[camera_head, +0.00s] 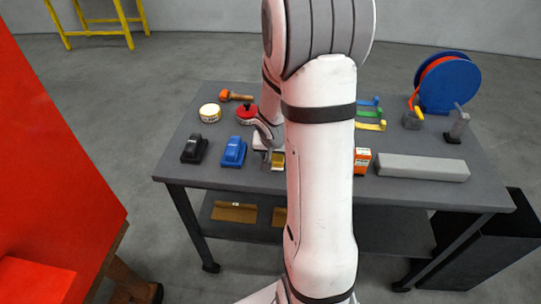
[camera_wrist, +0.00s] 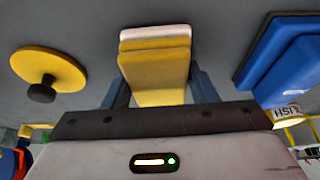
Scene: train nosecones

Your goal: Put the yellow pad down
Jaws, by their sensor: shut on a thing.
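The yellow pad (camera_wrist: 155,78) is a block with a whitish layer at its far end. In the wrist view it sits between the two fingers of my gripper (camera_wrist: 155,92), which is shut on it. In the head view a yellow bit of the pad (camera_head: 278,161) shows beside my gripper (camera_head: 266,150), over the table's left-middle part; my arm hides much of this area. I cannot tell whether the pad touches the tabletop.
On the grey table (camera_head: 330,190) stand a blue block (camera_head: 233,152), a black one (camera_head: 194,149), a red knobbed disc (camera_head: 246,115), a tin (camera_head: 210,113), an orange-headed mallet (camera_head: 236,96), an orange box (camera_head: 362,160), a grey bar (camera_head: 422,168) and a blue reel (camera_head: 447,85).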

